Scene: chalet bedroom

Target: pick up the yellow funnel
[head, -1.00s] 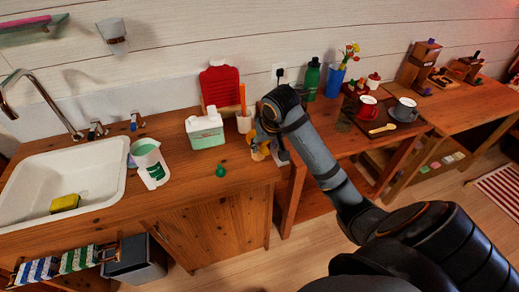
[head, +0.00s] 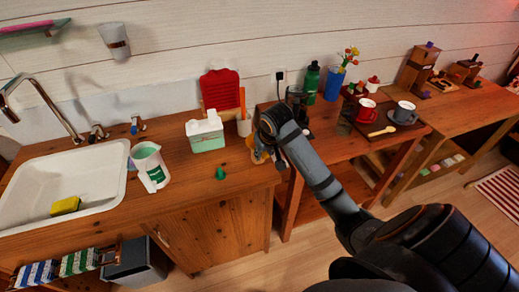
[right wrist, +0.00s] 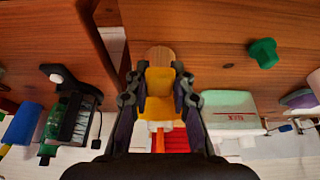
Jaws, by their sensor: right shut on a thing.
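The yellow funnel (right wrist: 158,92) is between the two dark fingers of my right gripper (right wrist: 159,95) in the right wrist view, and the fingers are shut on it. In the head view my right gripper (head: 262,152) is low over the right end of the sink counter, and my own wrist hides most of the funnel. A round light-wood piece (right wrist: 160,57) shows just beyond the funnel; I cannot tell whether they touch. My left gripper is not in view.
A measuring jug (head: 150,165) is beside the sink (head: 108,160). The table to the right holds a green bottle (head: 312,82) and mugs.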

